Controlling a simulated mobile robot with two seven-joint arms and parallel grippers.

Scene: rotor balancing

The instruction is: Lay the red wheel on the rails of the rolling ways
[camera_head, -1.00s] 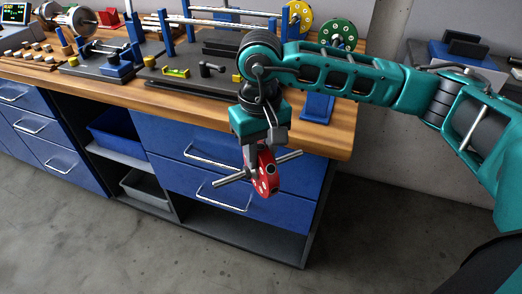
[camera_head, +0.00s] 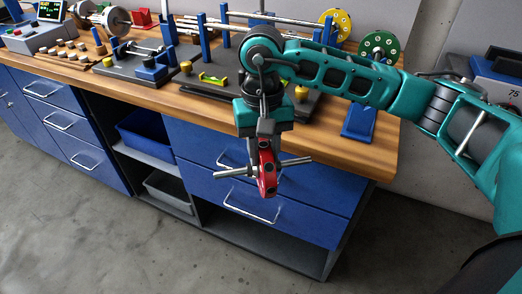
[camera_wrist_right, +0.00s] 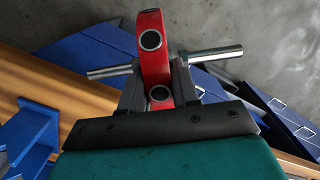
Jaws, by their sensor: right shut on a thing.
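The red wheel (camera_head: 267,176) has a silver axle sticking out on both sides. My right gripper (camera_head: 266,140) is shut on the red wheel's rim and holds it in the air in front of the bench's drawers. In the right wrist view the red wheel (camera_wrist_right: 152,50) stands between the two dark fingers (camera_wrist_right: 158,88), its axle running across. On the bench, behind my right arm, stands a dark base with blue posts and long silver rails (camera_head: 270,19), which look like the rolling ways; my arm partly hides them. My left gripper is out of view.
The wooden bench (camera_head: 370,160) has blue drawers below. A yellow wheel (camera_head: 335,24) and a green wheel (camera_head: 379,47) stand at the back right, with a blue stand (camera_head: 359,124) in front. A smaller rotor (camera_head: 116,20) and several small weights (camera_head: 66,50) are at left.

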